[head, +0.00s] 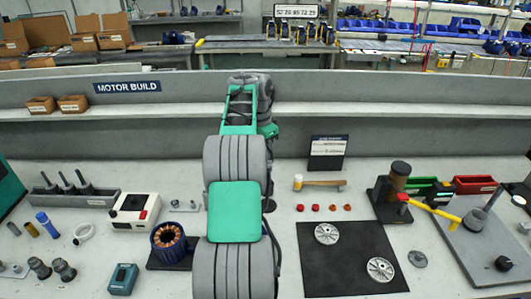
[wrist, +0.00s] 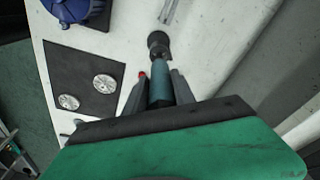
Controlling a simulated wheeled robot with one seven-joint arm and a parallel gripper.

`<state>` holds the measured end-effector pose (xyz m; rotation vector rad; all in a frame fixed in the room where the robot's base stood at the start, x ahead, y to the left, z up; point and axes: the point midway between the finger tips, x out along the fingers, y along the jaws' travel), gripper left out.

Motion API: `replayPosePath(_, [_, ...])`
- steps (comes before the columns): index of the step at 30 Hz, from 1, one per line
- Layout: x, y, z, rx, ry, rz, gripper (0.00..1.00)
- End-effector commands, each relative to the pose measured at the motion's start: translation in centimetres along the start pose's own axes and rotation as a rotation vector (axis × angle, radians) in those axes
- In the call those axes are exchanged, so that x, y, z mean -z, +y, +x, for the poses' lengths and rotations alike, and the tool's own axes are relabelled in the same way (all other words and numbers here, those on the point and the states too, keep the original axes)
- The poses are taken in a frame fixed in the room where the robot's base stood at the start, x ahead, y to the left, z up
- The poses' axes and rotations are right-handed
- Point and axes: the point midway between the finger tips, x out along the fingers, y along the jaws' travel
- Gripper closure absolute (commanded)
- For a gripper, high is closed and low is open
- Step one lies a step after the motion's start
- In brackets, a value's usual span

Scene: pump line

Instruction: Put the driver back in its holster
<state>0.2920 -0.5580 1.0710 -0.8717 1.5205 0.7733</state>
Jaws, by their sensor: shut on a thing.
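In the wrist view my gripper (wrist: 158,90) is shut on a teal cylinder with a dark rounded far end, which looks like the driver (wrist: 159,88). It sticks out between the fingers, above the pale bench. In the head view my arm hides the gripper and the driver.
A black mat (head: 325,275) holds two metal discs. A blue stator (head: 169,240) stands left of my arm. A grey fixture plate with a yellow handle (head: 432,211) is at right.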

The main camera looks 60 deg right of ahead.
Motion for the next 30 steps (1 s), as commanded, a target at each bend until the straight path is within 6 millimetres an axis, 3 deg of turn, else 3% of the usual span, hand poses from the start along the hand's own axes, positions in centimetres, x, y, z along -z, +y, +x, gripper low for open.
replayPosePath(30, [-0.4,0.0,3.1,0.002,0.001,0.0,1.0])
